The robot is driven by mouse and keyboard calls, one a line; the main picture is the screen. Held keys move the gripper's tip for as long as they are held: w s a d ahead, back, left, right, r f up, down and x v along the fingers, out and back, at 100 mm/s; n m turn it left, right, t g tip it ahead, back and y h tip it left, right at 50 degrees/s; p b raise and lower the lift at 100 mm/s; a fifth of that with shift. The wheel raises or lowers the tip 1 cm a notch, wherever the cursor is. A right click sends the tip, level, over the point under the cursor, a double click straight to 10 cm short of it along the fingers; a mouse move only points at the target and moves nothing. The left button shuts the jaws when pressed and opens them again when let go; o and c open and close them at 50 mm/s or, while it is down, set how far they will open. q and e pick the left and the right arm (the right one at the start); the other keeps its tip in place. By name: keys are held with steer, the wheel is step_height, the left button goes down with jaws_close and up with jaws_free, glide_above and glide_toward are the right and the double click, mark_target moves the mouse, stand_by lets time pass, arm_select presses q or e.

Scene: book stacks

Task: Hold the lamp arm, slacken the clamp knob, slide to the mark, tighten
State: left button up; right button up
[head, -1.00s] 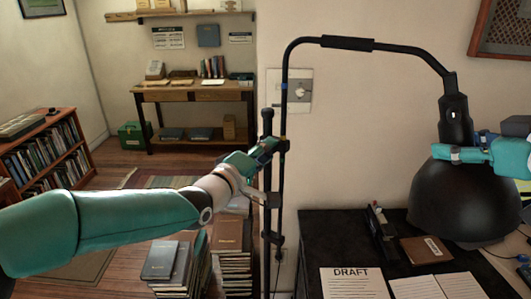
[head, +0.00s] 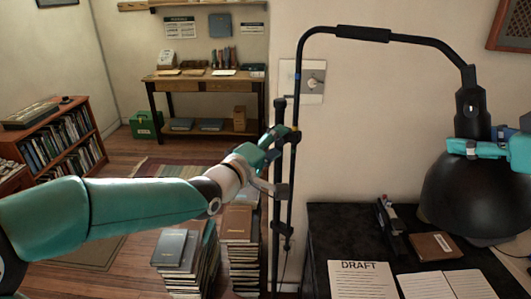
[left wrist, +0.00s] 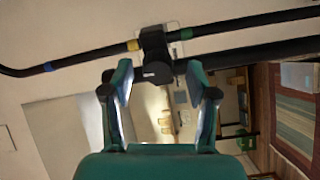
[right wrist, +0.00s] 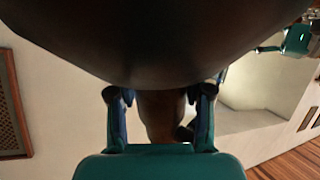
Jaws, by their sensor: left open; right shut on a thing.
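The black lamp stands at the wall, with a thin upright rod (head: 293,185), a curved top arm (head: 410,39) and a dark round shade (head: 470,195). My left gripper (head: 277,137) is at the clamp on the rod. In the left wrist view the clamp (left wrist: 154,43) has a dark round knob (left wrist: 157,72) just beyond my open left fingers (left wrist: 160,90). A yellow band (left wrist: 132,45) sits beside the clamp, and a blue band (left wrist: 48,67) lies farther along the rod. My right gripper (right wrist: 160,105) is shut on the lamp's arm above the shade; the shade hides much of the grip.
A black desk (head: 335,222) holds papers (head: 362,280), a brown book (head: 436,245) and a pen tray (head: 389,225). Book stacks (head: 184,260) stand on the floor below my left arm. A wall switch (head: 313,80) is behind the rod.

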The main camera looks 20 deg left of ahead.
arm_select(q)
steer(key=v, duration=1.1)
steer(key=shift+s, duration=0.3)
arm_select(e)
steer(key=shift+r, duration=0.2)
arm_select(q)
steer(key=shift+a+f, duration=0.1)
steer(key=shift+a, duration=0.05)
arm_select(e)
steer(key=shift+f, duration=5.7)
steer(key=shift+r, duration=0.1)
